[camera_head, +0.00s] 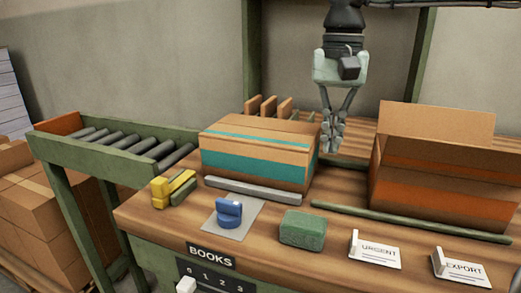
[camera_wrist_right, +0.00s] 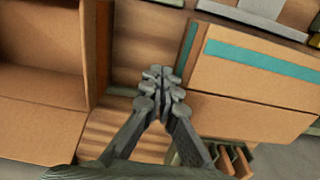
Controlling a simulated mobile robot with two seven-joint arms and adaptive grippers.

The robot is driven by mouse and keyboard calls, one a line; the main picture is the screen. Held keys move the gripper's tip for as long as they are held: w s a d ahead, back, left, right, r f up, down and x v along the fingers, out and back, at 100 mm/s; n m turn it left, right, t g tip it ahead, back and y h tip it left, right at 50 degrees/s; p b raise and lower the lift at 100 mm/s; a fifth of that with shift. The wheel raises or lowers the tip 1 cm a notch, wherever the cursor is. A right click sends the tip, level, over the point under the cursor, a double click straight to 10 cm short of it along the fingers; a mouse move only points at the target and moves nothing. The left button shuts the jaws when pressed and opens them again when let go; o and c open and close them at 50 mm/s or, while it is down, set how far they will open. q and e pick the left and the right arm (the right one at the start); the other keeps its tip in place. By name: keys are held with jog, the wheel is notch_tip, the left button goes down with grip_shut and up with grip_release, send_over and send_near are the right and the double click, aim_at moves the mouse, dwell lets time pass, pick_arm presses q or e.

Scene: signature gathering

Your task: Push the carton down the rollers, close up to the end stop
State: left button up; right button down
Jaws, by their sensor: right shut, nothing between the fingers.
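The closed brown carton with teal bands (camera_head: 257,160) sits on the wooden bench, its left side by the near end of the rollers (camera_head: 122,142). The rollers run left in a green frame to an orange-brown end board (camera_head: 58,124), which looks like the end stop. My right gripper (camera_head: 333,145) is shut and empty, pointing down just beyond the carton's right side. In the wrist view the fingertips (camera_wrist_right: 160,88) are close to the edge of the carton (camera_wrist_right: 250,108); I cannot tell whether they touch. My left gripper is not in view.
An open box (camera_head: 420,190) stands at the right, with a green rail (camera_head: 408,222) before it. A grey bar (camera_head: 252,192) lies along the carton's front. Yellow blocks (camera_head: 172,188), a blue stamp (camera_head: 229,212), a green block (camera_head: 303,229) and cards (camera_head: 375,250) occupy the front edge.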

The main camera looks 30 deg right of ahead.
jog(key=shift+f, duration=0.15)
dwell(0.5)
jog(key=shift+f+b, duration=0.9)
jog(key=shift+f, duration=0.7)
jog(key=shift+r, duration=0.1)
